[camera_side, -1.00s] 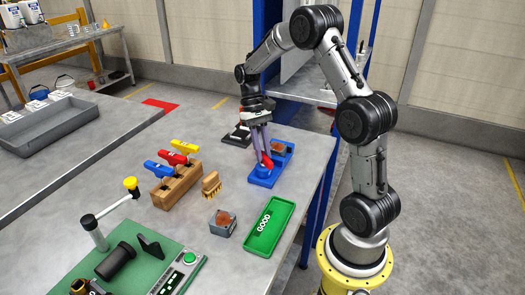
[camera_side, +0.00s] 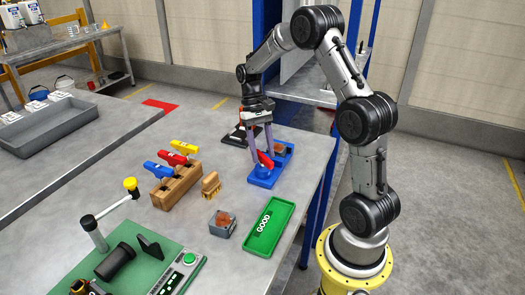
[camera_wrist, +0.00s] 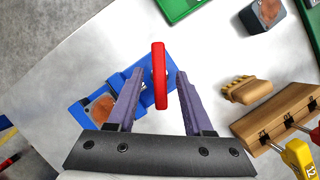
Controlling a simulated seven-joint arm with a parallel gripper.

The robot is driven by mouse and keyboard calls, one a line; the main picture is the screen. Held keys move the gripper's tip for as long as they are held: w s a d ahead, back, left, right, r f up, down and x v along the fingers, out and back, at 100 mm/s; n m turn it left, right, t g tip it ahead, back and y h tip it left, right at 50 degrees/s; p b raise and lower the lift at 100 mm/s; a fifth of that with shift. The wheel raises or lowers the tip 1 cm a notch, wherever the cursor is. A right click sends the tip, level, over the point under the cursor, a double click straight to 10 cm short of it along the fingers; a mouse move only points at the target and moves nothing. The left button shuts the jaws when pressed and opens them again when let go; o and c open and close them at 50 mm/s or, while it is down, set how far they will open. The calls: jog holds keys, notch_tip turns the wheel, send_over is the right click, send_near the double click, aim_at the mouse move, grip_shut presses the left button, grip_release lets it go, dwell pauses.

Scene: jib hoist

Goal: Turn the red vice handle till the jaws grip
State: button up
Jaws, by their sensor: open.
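The blue vice (camera_side: 262,182) stands on the grey bench below my gripper. Its red handle (camera_side: 265,160) sits at the vice's near end. A brown-topped block (camera_side: 280,149) is at the vice's far end. In the wrist view the red handle (camera_wrist: 160,78) stands between my two fingers, with a gap on each side. My gripper (camera_wrist: 160,74) is open and holds nothing. The blue vice (camera_wrist: 128,86) and the brown-topped block (camera_wrist: 101,108) show to the left, partly behind the left finger. Whether the vice jaws touch the block cannot be told.
A green tray marked GOOD (camera_side: 280,210) and a grey box with a brown top (camera_side: 223,222) lie nearer the camera. A brush (camera_side: 211,185) and a wooden rack of coloured-handled tools (camera_side: 177,185) stand left of the vice. A black item (camera_side: 236,136) lies behind.

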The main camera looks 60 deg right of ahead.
jog(key=shift+r, duration=0.1)
jog(key=v, duration=1.3)
jog(key=shift+d+r, duration=0.15)
jog(key=shift+r, duration=0.1)
jog(key=shift+w, duration=0.15)
jog(key=n+t+h, duration=0.2)
jog(key=t+h, duration=0.1)
send_over(265, 157)
notch_tip(265, 157, down, 13)
jog(key=shift+w+d+f, duration=0.1)
